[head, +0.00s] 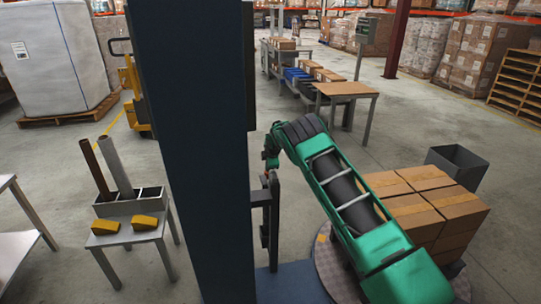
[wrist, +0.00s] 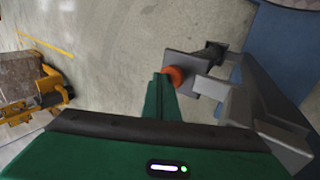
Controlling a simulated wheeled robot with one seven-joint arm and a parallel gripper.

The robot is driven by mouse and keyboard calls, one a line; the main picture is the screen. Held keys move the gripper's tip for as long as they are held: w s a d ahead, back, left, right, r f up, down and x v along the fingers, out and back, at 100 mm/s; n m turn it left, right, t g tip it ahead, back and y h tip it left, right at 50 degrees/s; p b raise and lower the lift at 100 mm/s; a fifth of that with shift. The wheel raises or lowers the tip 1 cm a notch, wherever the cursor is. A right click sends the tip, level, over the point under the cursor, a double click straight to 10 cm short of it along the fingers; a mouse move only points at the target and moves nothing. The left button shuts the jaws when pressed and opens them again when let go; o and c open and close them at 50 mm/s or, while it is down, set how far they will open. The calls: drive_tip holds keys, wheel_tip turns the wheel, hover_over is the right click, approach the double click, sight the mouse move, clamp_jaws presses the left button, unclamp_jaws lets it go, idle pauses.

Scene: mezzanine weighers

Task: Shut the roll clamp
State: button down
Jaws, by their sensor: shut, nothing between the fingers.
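The roll clamp (head: 266,215) is a dark upright frame on the right side of the tall blue column (head: 190,130). The wrist view shows its grey plates and arms (wrist: 240,105) and an orange-red knob (wrist: 174,77). My green gripper (head: 270,158) is at the upper end of the clamp. In the wrist view my gripper (wrist: 160,85) is shut and empty, its tip just left of the knob. I cannot tell whether they touch. I cannot tell how far the clamp's parts stand apart; the column and my arm hide some of it.
Stacked cartons (head: 425,205) stand on a round turntable (head: 330,262) right of my arm. A small table (head: 130,235) with yellow blocks and a bin of tubes is at left. A grey bin (head: 457,168) stands behind the cartons. The floor behind the clamp is clear.

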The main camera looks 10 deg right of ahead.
drive_tip(key=shift+s+d+f, duration=0.2)
drive_tip(key=shift+d+f, duration=0.1)
drive_tip(key=shift+f, duration=0.1)
drive_tip(key=shift+r, duration=0.1)
wheel_tip(320, 180, up, 13)
drive_tip(key=s+d+r+m, duration=0.2)
drive_tip(key=s+d+r, duration=0.1)
drive_tip(key=d+r, duration=0.25)
drive_tip(key=s+d+r+m+g, duration=0.1)
drive_tip(key=s+d+r+m, duration=0.35)
drive_tip(key=s, duration=0.45)
drive_tip(key=s+d+r+m+g+h, duration=0.1)
drive_tip(key=s+d+r+m, duration=0.3)
drive_tip(key=s, duration=0.5)
drive_tip(key=s+d+r+m+g, duration=0.1)
drive_tip(key=s+d+r+m, duration=0.1)
drive_tip(key=s+d+r, duration=0.6)
drive_tip(key=s+a+f+m+g, duration=0.1)
drive_tip(key=s+a+f+m, duration=0.1)
drive_tip(key=s, duration=1.3)
drive_tip(key=s+a+f+m+g, duration=0.1)
drive_tip(key=s+m, duration=0.4)
drive_tip(key=s, duration=1.1)
drive_tip(key=s+a+f+m+g+y, duration=0.1)
drive_tip(key=s+a+f+m, duration=0.2)
drive_tip(key=s, duration=1.2)
drive_tip(key=shift+s+a+f+m, duration=0.15)
drive_tip(key=shift+s+a+m, duration=0.15)
drive_tip(key=shift+a+m, duration=0.45)
